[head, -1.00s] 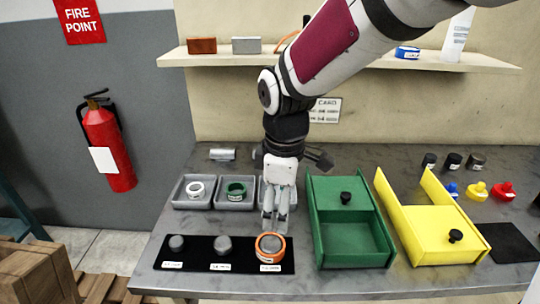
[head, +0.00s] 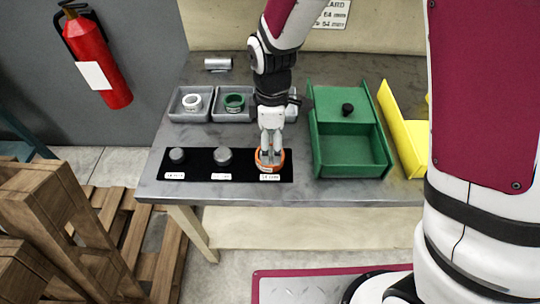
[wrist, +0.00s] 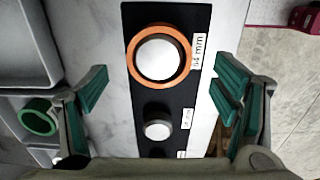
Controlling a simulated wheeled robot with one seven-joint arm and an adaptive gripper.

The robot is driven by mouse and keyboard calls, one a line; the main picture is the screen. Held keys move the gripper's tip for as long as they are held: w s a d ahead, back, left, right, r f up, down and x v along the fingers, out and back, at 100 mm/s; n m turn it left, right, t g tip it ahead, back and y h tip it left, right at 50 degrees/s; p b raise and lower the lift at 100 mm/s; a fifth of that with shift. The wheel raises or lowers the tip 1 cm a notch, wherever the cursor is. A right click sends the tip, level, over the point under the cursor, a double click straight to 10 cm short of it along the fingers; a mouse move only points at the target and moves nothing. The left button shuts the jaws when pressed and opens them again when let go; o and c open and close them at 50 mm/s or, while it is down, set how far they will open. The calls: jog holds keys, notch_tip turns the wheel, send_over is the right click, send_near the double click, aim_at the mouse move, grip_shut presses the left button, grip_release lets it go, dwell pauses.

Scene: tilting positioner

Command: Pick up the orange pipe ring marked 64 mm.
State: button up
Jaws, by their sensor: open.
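The orange pipe ring (head: 281,160) lies on the black mat (head: 199,174) near the table's front edge, around a grey round peg. In the wrist view the orange ring (wrist: 187,62) circles the peg's pale top (wrist: 159,58), beside a label (wrist: 198,52) reading 64 mm. My gripper (head: 270,157) points down over the ring, and its fingers hide part of it. In the wrist view my gripper (wrist: 162,88) is open and empty, its teal-padded fingers wide apart on either side of the mat. The ring shows between them, toward the top of the picture.
Two bare pegs (head: 177,155) (head: 222,156) stand on the mat to the left. Behind are grey trays with a white ring (head: 191,101) and a green ring (head: 234,103). A green box (head: 347,150) stands close on the right, a yellow one (head: 402,130) beyond.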

aim_at(271, 154)
notch_tip(271, 154, down, 5)
jog(key=shift+p, duration=0.4)
jog(key=c, duration=1.5)
jog(key=shift+r, duration=0.15)
